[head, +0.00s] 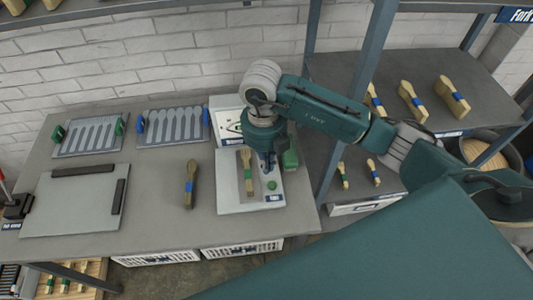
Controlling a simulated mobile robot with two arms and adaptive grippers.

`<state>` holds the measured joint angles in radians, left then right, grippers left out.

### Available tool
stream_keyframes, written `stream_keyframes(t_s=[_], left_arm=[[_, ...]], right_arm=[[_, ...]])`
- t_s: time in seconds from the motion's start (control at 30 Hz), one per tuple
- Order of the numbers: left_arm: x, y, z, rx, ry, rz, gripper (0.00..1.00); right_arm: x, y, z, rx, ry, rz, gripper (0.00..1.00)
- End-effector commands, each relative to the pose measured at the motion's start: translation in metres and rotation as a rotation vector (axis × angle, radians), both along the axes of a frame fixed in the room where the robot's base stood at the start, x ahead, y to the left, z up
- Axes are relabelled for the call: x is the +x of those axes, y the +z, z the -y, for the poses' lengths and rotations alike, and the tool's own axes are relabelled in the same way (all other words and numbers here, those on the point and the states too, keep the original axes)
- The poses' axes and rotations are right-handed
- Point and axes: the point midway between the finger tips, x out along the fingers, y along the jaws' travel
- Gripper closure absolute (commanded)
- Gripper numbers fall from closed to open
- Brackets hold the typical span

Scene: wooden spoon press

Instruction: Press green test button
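The green test button (271,185) is a small round green spot on the white test board (232,198), near the board's right side. A wooden spoon piece with a green band (247,172) lies upright in the picture on the same board, left of the button. My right gripper (267,165) points down over the board, just behind the button in the picture. Its fingers are small and dark, and I cannot tell whether they are apart or touch the board. My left gripper is not in view.
Another wooden piece (190,184) lies on the grey table (150,205) left of the board. Two spoon trays (90,136) stand at the back. A shelf (430,90) with wooden pieces stands right.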

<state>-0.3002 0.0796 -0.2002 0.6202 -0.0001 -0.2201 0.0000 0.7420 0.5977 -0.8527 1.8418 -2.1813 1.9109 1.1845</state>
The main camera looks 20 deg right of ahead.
Motion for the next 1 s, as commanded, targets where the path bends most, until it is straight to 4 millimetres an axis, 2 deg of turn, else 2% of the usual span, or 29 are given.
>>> stream_keyframes(t_s=[0.03, 0.2, 0.4, 0.6, 0.87, 1.0], left_arm=[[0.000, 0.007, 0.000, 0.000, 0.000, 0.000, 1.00], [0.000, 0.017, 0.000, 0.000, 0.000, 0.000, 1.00], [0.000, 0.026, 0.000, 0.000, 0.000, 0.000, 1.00], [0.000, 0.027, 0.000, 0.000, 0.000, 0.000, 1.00], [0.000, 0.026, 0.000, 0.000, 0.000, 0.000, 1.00], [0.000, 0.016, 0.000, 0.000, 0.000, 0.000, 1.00]], right_arm=[[-0.002, -0.009, 0.001, -0.001, -0.001, -0.007, 1.00], [-0.003, -0.043, 0.001, -0.001, 0.000, -0.005, 1.00], [-0.003, -0.069, 0.002, 0.000, 0.001, -0.002, 1.00], [-0.003, -0.079, 0.002, 0.000, 0.002, 0.000, 1.00], [-0.003, -0.079, 0.002, 0.000, 0.002, 0.001, 1.00], [-0.003, -0.089, 0.003, 0.000, 0.002, 0.001, 1.00]])
